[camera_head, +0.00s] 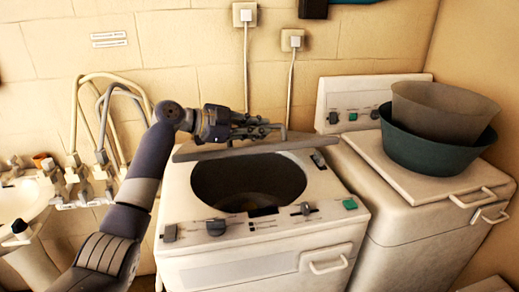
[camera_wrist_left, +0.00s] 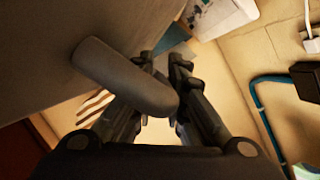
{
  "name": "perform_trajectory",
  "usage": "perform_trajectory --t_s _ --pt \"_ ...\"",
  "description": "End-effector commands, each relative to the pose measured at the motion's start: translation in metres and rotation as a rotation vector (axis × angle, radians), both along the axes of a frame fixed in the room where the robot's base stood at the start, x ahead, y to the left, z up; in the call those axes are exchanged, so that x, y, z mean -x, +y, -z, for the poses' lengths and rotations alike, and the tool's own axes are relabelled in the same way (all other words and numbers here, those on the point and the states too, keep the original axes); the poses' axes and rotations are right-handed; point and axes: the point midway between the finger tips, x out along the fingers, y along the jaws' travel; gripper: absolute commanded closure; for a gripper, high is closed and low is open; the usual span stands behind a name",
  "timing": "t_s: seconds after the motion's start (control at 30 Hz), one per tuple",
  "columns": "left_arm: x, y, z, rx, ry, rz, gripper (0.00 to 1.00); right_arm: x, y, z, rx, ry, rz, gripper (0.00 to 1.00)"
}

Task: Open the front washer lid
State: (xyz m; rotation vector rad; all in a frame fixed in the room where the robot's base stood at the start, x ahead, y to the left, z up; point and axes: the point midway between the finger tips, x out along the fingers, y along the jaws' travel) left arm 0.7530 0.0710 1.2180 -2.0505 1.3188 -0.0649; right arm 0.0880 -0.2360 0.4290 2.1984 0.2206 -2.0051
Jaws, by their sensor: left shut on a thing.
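The front washer (camera_head: 262,246) stands in the middle of the head view, with its round dark tub opening (camera_head: 248,182) uncovered. Its lid (camera_head: 205,153) is raised at the back of the opening and shows nearly edge-on. My left gripper (camera_head: 272,131) is at the top of the lid, shut on the lid's handle. In the left wrist view the rounded handle (camera_wrist_left: 125,75) runs between the fingers of the left gripper (camera_wrist_left: 163,62), and the lid's flat face (camera_wrist_left: 45,50) fills the upper left. My right gripper is in neither view.
A second washer (camera_head: 420,215) stands close on the right, with a teal basin (camera_head: 432,155) and a grey-brown basin (camera_head: 442,112) stacked on its closed lid. Taps and hoses (camera_head: 100,130) and a white sink (camera_head: 20,200) are at the left. The tiled wall is close behind.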

Motion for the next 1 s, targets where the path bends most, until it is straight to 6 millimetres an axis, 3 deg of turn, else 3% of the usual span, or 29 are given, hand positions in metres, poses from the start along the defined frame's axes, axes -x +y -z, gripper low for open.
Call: perform_trajectory --t_s 0.1,0.4,1.0 --pt "-0.011 0.003 -0.022 0.002 -0.005 -0.001 1.0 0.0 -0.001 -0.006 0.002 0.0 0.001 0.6" --pt "-0.032 0.01 -0.052 0.002 -0.005 -0.001 1.0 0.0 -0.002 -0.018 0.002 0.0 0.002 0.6" --pt "-0.049 0.016 -0.069 -0.002 -0.005 -0.001 1.0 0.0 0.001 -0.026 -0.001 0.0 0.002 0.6"
